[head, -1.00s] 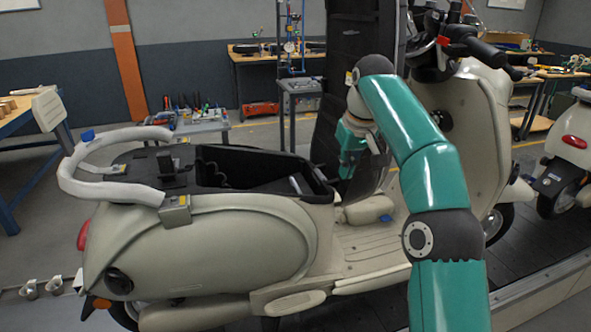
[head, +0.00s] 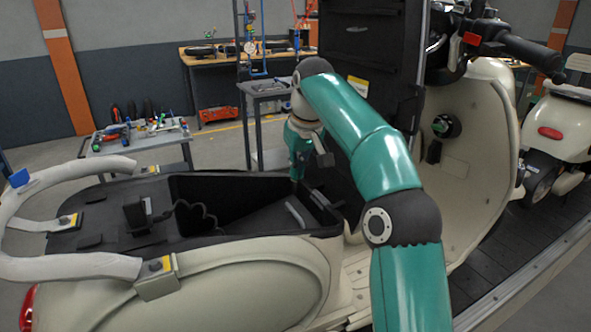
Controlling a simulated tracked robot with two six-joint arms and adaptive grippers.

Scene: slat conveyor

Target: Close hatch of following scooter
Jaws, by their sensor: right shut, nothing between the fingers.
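A cream scooter (head: 235,290) stands side-on in front of me. The arm hides part of the footboard and leg shield. My left gripper is out of view.
A pale grab rail (head: 70,268) curves around the scooter's tail. Another cream scooter (head: 560,125) is at right on the dark slat conveyor (head: 510,245). A tool trolley (head: 140,140) stands behind.

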